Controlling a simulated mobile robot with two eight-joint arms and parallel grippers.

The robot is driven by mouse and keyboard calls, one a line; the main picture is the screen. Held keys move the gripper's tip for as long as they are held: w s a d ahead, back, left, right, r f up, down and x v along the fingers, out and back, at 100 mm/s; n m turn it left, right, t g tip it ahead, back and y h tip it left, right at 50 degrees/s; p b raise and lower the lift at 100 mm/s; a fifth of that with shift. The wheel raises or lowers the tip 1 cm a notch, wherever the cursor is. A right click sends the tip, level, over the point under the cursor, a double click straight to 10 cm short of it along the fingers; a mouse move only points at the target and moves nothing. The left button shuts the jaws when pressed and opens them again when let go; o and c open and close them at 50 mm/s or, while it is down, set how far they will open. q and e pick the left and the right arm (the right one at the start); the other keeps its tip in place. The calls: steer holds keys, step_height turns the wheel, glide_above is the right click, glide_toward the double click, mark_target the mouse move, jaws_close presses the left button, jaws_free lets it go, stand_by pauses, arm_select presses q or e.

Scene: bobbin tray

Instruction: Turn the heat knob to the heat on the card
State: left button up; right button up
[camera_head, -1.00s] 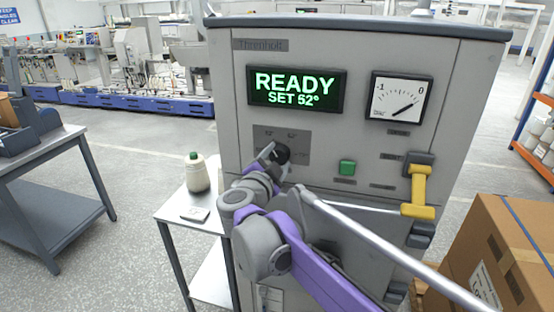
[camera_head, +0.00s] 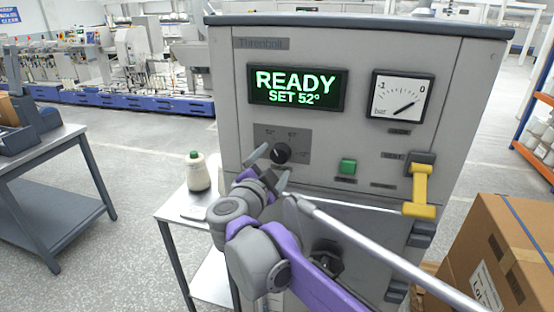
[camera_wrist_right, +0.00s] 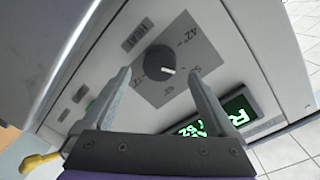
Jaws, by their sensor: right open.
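The black heat knob (camera_head: 281,153) sits on a dark grey dial plate on the machine's front. In the right wrist view the knob (camera_wrist_right: 160,60) lies beyond and between the fingertips, its white mark toward the 52° label. My right gripper (camera_head: 268,168) is open and empty, just in front of and below-left of the knob, apart from it. In the right wrist view its two fingers (camera_wrist_right: 160,72) are spread wide. The green display (camera_head: 297,88) reads READY, SET 52°. I cannot make out any writing on a card. My left gripper is not in view.
A green button (camera_head: 348,166) and a yellow handle (camera_head: 420,190) are right of the knob. A cardboard box (camera_head: 510,250) is at lower right. A pressure gauge (camera_head: 400,97) is above.

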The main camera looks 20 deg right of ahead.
steer(key=v, duration=0.7)
steer(key=shift+s+a, duration=0.1)
steer(key=shift+s, duration=0.05)
